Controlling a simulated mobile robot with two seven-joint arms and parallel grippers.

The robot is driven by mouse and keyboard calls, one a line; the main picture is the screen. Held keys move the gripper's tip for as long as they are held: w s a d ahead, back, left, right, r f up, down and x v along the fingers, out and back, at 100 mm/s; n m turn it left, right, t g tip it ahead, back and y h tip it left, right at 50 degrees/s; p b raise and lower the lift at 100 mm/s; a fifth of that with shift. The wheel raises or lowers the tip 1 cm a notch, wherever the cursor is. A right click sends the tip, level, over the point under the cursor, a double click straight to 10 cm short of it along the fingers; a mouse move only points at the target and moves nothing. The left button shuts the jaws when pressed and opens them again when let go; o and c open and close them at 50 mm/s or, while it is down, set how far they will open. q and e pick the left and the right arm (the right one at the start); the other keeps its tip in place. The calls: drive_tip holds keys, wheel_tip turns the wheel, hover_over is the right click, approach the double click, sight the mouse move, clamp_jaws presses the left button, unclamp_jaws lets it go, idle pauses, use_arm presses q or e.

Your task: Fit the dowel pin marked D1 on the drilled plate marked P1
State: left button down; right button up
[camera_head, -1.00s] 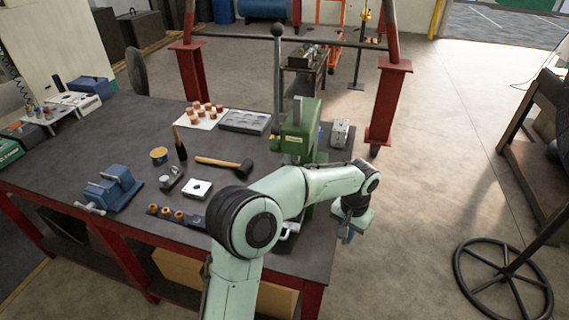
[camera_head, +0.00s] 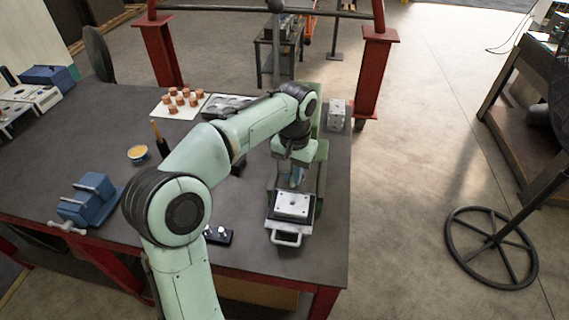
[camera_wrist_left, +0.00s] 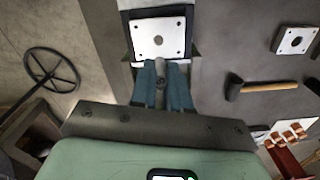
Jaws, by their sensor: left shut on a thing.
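My left gripper (camera_head: 291,181) is above a light drilled plate (camera_head: 292,205) on a black slide with a handle, at the front of the green press. The left wrist view shows the same plate (camera_wrist_left: 160,50) just beyond the blue fingers (camera_wrist_left: 161,82), with a dark hole in its middle and small corner holes. The fingers are shut on a small grey pin (camera_wrist_left: 158,68), probably the dowel pin, apart from the plate as far as I can tell. A second holed plate (camera_wrist_left: 298,40) lies beside the hammer. No D1 or P1 mark is legible. My right gripper is not in view.
The green press (camera_head: 318,150) stands close by the gripper, partly behind my arm. A blue vise (camera_head: 90,198), a tin (camera_head: 138,153) and a tray of copper-coloured parts (camera_head: 180,103) are on the left. A hammer (camera_wrist_left: 270,87) lies to one side.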

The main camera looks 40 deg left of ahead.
use_arm(q)
drive_tip(key=shift+s+d+f, duration=0.1)
drive_tip(key=shift+d+f, duration=0.05)
drive_tip(key=shift+f, duration=0.6)
wheel_tip(320, 180, down, 4)
drive_tip(key=shift+r+b, duration=0.25)
drive_tip(key=shift+b, duration=0.45)
drive_tip(key=shift+s+f, duration=0.1)
drive_tip(key=shift+f, duration=0.3)
drive_tip(key=shift+f+b, duration=0.15)
drive_tip(key=shift+b, duration=0.15)
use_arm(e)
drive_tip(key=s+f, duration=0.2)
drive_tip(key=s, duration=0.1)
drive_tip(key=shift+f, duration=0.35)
use_arm(q)
drive_tip(key=shift+w, duration=0.2)
drive_tip(key=shift+s, duration=0.1)
drive_tip(key=shift+f, duration=0.75)
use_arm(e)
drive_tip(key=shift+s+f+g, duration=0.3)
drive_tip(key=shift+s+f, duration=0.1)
use_arm(q)
drive_tip(key=c, duration=1)
unclamp_jaws()
drive_tip(key=shift+c, duration=0.2)
